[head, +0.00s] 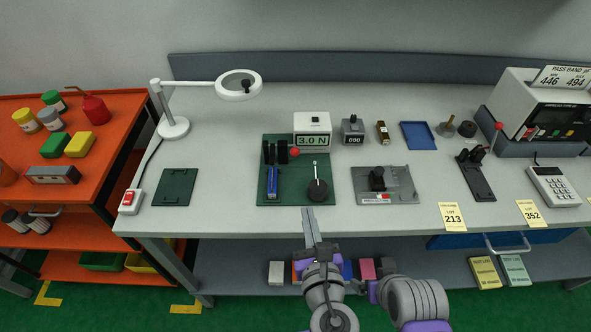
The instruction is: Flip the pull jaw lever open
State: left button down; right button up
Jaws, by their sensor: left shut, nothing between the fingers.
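A green base plate (297,194) on the grey bench carries a tester with a display (313,140) reading 3.0 N. At its left are black jaw blocks (275,153) with a red-knobbed lever (294,152) pointing right, and a blue part (272,183) in front. A round black knob (317,190) with a thin upright pin is at the plate's right. I cannot tell for certain which part is the pull jaw lever. My left gripper (309,211) is shut and empty, just in front of the plate's front edge, apart from the lever. My right gripper is not in view.
Right of the plate is a grey fixture (385,185). A magnifier lamp (173,127) and a dark green mat (175,187) are left. Bare bench lies between mat and plate.

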pick_arm(q)
jog(key=shift+w, duration=0.1)
jog(key=x, duration=1)
jog(key=shift+a+f+b, duration=0.1)
jog(key=shift+b, duration=0.2)
jog(key=shift+w+a+r+p, duration=0.1)
jog(key=shift+w+r+p, duration=0.1)
jog(key=shift+w+r, duration=0.5)
jog(key=shift+w+a+r+p, duration=0.15)
jog(key=shift+w+r, duration=0.35)
jog(key=shift+w, duration=0.4)
jog(key=shift+w+r+g+p, duration=0.15)
jog(key=shift+r+g+p, duration=0.25)
jog(key=shift+p, duration=0.15)
